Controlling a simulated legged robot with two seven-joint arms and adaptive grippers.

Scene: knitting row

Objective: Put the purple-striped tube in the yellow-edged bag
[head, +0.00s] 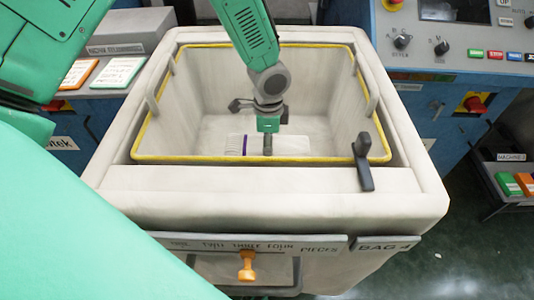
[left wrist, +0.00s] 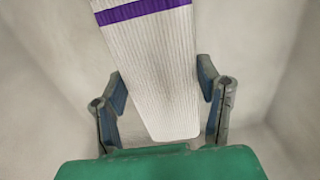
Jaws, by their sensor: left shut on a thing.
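The white ribbed tube (head: 290,145) with a purple stripe near one end is inside the bag, low down in the head view. In the left wrist view the tube (left wrist: 155,60) lies between the two fingers, its purple band near the top edge. My left gripper (head: 267,145) reaches down into the bag and is shut on the tube; its fingers (left wrist: 162,85) flank the tube's sides. The bag (head: 270,186) is pale grey cloth with a yellow edge (head: 260,161) around its open top. Whether the tube touches the bag's floor cannot be told. My right gripper is not in view.
A dark lever (head: 363,162) stands on the bag's front right rim. A front plate reads BAG 4 (head: 384,247), with an orange knob (head: 247,266) nearby. Blue machine panels (head: 450,55) flank the bag. Orange- and green-edged cards (head: 117,73) lie at left.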

